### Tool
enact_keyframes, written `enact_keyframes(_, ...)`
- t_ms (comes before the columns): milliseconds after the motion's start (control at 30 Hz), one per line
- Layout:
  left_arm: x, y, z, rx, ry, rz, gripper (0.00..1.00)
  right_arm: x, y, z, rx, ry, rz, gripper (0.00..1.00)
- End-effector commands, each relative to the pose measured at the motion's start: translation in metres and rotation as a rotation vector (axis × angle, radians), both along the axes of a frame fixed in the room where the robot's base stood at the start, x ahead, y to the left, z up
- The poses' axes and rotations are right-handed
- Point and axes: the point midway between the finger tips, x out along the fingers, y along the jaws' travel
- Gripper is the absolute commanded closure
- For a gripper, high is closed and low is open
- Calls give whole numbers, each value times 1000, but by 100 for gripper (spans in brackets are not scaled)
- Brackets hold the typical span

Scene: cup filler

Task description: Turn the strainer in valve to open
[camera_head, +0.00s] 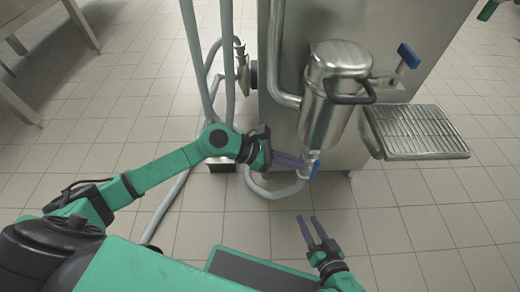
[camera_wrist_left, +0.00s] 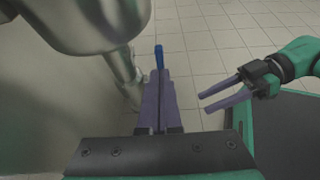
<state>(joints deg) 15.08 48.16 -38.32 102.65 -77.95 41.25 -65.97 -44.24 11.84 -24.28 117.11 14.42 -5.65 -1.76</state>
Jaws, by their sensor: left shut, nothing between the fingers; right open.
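A steel strainer canister (camera_head: 328,112) with a lid and a dark handle is mounted on the side of a steel cabinet. A blue valve handle (camera_head: 315,170) sits at the pipe under it; it also shows in the left wrist view (camera_wrist_left: 159,55), just beyond my fingertips. My left gripper (camera_head: 305,162) is shut and empty, its tips right beside this handle; I cannot tell whether they touch. A second blue valve handle (camera_head: 408,56) stands at the canister's upper right. My right gripper (camera_head: 307,218) is open and empty, lower down over the floor.
The steel cabinet (camera_head: 285,120) stands behind the canister. A grated drip tray (camera_head: 425,155) juts out to the right. Grey hoses (camera_head: 226,60) hang at the left and loop near the floor. Tables (camera_head: 75,25) stand at the far left. The tiled floor is clear at the right.

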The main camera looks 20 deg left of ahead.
Motion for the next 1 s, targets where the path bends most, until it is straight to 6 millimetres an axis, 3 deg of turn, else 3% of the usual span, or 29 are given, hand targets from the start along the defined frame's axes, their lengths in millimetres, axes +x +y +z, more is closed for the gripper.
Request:
enact_keyframes(300, -27, 78, 40, 6, 7, 0, 100, 2, 0, 21, -10, 10, 11, 55)
enact_keyframes(433, -32, 96, 51, 2, 5, 0, 100, 2, -1, 25, -18, 18, 16, 55)
enact_keyframes(867, -35, 105, 56, -11, 9, 6, 100, 0, -1, 26, -24, 28, 21, 55)
enact_keyframes(933, -34, 98, 57, -103, 85, 72, 100, -1, 0, 25, -22, 30, 21, 55)
enact_keyframes(1000, -29, 87, 59, -321, 285, 230, 100, -1, 0, 26, -22, 29, 21, 55)
